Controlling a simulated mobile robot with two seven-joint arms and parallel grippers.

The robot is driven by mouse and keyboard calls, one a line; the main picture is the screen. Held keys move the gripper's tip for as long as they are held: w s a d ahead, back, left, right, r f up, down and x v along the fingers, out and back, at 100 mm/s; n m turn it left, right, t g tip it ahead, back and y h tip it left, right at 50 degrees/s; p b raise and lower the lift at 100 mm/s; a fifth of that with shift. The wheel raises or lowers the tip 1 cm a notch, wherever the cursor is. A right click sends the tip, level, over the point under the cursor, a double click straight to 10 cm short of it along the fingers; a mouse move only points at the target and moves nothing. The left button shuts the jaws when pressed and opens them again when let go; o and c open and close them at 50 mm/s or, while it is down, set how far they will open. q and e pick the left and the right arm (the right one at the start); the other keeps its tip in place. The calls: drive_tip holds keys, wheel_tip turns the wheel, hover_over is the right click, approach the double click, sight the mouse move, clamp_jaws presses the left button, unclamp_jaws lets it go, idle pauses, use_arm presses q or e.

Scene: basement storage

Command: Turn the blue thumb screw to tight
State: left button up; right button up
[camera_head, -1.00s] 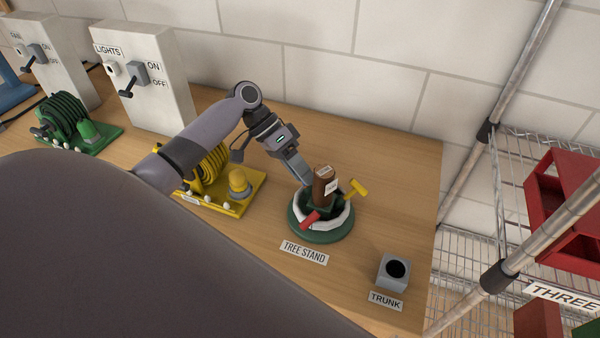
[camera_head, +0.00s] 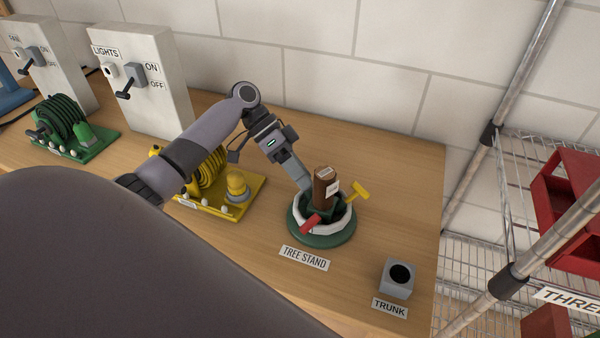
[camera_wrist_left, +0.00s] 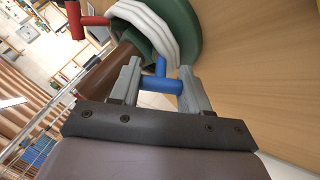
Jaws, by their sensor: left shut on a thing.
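The tree stand (camera_head: 320,236) is a round green base with a white ring, on the wooden bench. A brown trunk piece (camera_head: 326,185) stands in it. A red thumb screw (camera_head: 311,224) and a yellow thumb screw (camera_head: 358,192) stick out of its sides. The blue thumb screw (camera_wrist_left: 161,83) shows in the left wrist view, its crossbar between the fingers; in the head view it is hidden. My left gripper (camera_head: 303,187) reaches down at the stand's back left side and is shut on the blue screw, as the left wrist view (camera_wrist_left: 161,70) shows. My right gripper is not in view.
A yellow cord reel (camera_head: 212,180) stands close to the left of the stand, under my arm. A grey trunk socket (camera_head: 397,278) sits front right. Switch boxes (camera_head: 150,85) and a green reel (camera_head: 72,125) are farther left. A wire shelf (camera_head: 510,165) borders the right side.

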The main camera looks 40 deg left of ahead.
use_arm(q)
drive_tip(key=shift+r, duration=0.1)
drive_tip(key=o, duration=1)
drive_tip(key=shift+a, duration=0.1)
drive_tip(key=b+v, duration=0.1)
drive_tip(key=v, duration=0.6)
